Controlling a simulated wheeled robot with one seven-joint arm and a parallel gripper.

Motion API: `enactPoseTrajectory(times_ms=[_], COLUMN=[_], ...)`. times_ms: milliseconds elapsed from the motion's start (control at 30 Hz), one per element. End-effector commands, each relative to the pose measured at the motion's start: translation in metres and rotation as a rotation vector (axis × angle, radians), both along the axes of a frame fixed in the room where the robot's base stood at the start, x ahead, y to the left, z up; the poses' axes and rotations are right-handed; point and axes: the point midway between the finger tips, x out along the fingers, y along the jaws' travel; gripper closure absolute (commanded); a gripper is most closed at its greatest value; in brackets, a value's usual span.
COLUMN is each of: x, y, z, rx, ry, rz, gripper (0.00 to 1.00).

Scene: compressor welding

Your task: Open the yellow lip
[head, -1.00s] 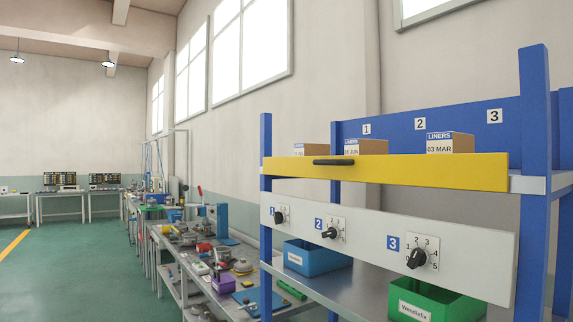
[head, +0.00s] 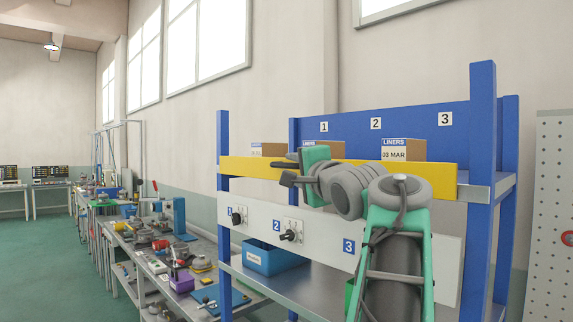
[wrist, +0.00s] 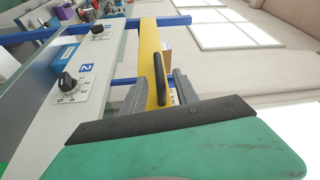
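The yellow lip (head: 237,167) is the long bar along the front of the upper shelf. It is upright and in front of the boxes. It also shows in the wrist view (wrist: 150,47), with a black bar handle (wrist: 160,74) on its face. My gripper (wrist: 158,80) is open, with one grey finger on each side of the handle and a gap visible between them. I cannot tell whether the fingers reach fully around the handle. In the head view my gripper (head: 286,172) is at the lip's left-middle part and my arm covers much of its right half.
Below the lip is a white panel (head: 263,218) with numbered black knobs (head: 291,236); my arm hides the third. Liner boxes (head: 394,149) stand behind the lip. A blue bin (head: 272,258) sits on the lower shelf. Blue posts (head: 482,150) bound the rack.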

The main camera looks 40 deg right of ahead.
Motion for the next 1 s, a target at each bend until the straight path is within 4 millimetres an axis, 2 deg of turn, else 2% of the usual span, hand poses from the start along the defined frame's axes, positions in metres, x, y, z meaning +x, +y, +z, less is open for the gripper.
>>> enactPoseTrajectory(times_ms=[100, 300, 600, 1000], x=[0.025, 0.051, 0.054, 0.054], y=[-0.008, -0.018, -0.020, -0.020], z=[0.004, 0.005, 0.003, 0.003], rx=[0.003, 0.001, -0.001, -0.001], ry=[0.002, 0.002, 0.003, 0.003], rz=[0.004, 0.001, -0.003, -0.003], gripper=[0.64, 0.64, 0.65, 0.97])
